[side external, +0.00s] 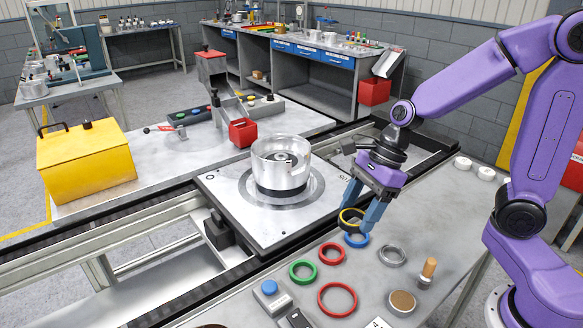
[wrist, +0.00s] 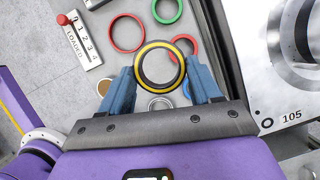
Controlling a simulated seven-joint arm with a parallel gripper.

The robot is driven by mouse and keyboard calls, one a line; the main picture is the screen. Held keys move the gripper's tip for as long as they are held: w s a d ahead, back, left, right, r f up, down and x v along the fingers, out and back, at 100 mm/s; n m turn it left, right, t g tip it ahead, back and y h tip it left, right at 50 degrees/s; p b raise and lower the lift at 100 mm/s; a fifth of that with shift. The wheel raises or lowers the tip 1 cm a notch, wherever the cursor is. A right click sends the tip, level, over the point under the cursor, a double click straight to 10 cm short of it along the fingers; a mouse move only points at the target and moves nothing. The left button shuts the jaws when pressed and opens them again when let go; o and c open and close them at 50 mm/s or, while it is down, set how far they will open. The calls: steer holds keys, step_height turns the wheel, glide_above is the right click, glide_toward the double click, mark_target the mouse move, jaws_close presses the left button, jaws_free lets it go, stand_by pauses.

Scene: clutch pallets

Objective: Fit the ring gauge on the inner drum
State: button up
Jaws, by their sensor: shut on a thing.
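My gripper (side external: 354,208) is shut on a yellow-and-black ring, which I take to be the ring gauge (side external: 342,219). It is held above the front bench, near a blue ring. In the wrist view the ring gauge (wrist: 160,43) sits between the two blue fingers of my gripper (wrist: 161,66), its opening facing the camera. The silver drum (side external: 270,172) stands upright on a square pallet (side external: 222,190), left of and apart from my gripper. A smaller hub shows inside its open top. In the wrist view the drum (wrist: 300,50) is partly cut off at the right edge.
Red (side external: 337,299), green (side external: 303,271), blue (side external: 357,240) and grey (side external: 392,255) rings lie on the front bench. A wooden-handled tool (side external: 428,270) stands nearby. A red bin (side external: 243,132) and yellow box (side external: 85,160) stand beyond the pallet. Space between gripper and drum looks clear.

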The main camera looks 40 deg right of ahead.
steer(key=w+d+r+m+t+h, duration=0.1)
steer(key=w+d+r+m, duration=0.25)
steer(key=w+r, duration=0.35)
steer(key=w+d+r+m+t+h, duration=0.15)
steer(key=w+r+m, duration=0.3)
steer(key=w, duration=0.55)
glide_above(280, 156)
steer(key=s+d, duration=0.1)
steer(key=shift+y, duration=0.35)
steer(key=f, duration=0.8)
steer(key=shift+s+f, duration=0.2)
steer(key=shift+w+f, duration=0.2)
steer(key=shift+f, duration=1.55)
steer(key=shift+f, duration=0.15)
steer(key=o, duration=1.2)
